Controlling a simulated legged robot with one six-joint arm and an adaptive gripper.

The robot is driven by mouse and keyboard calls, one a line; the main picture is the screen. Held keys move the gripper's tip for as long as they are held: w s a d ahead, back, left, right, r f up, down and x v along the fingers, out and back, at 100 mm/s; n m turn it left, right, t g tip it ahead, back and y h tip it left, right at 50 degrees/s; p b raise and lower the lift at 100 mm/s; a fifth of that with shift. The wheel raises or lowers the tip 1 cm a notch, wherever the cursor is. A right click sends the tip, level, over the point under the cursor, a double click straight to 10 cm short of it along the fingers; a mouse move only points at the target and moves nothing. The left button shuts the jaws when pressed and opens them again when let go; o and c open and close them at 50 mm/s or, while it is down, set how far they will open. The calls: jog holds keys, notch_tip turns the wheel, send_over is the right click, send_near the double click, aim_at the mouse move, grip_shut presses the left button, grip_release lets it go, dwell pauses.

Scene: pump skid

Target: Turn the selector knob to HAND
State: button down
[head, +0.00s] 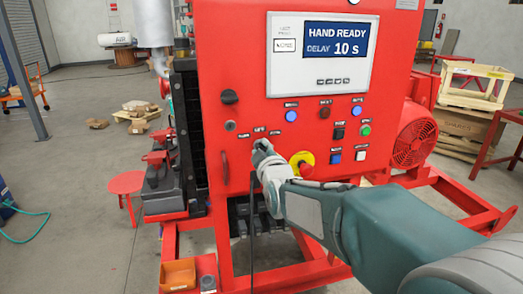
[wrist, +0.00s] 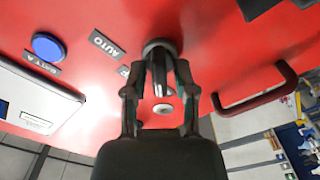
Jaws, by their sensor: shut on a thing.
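The red control panel (head: 225,60) stands in front of me, and its display (head: 335,50) reads "HAND READY" and "DELAY 10 s". My gripper (head: 262,148) is at the panel's lower left part in the head view, where its fingers hide the selector knob. In the wrist view my gripper (wrist: 161,88) has a finger on each side of the selector knob (wrist: 158,47) and is shut on it. The knob's round grey base shows against the red panel. An "AUTO" label (wrist: 107,43) is beside it; another label is partly hidden by a finger. The knob's pointing direction is unclear.
A red handle (wrist: 258,90) sticks out near the knob. A blue round button (wrist: 48,46) is on the other side. A red and yellow emergency stop (head: 302,165) sits just right of my gripper, with several buttons beyond. A black knob (head: 229,97) is above left.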

jog(key=shift+f, duration=0.4)
jog(key=c, duration=0.7)
grip_release()
jog(key=shift+a+r, duration=0.1)
jog(key=shift+r, duration=0.1)
jog(key=v, duration=1.2)
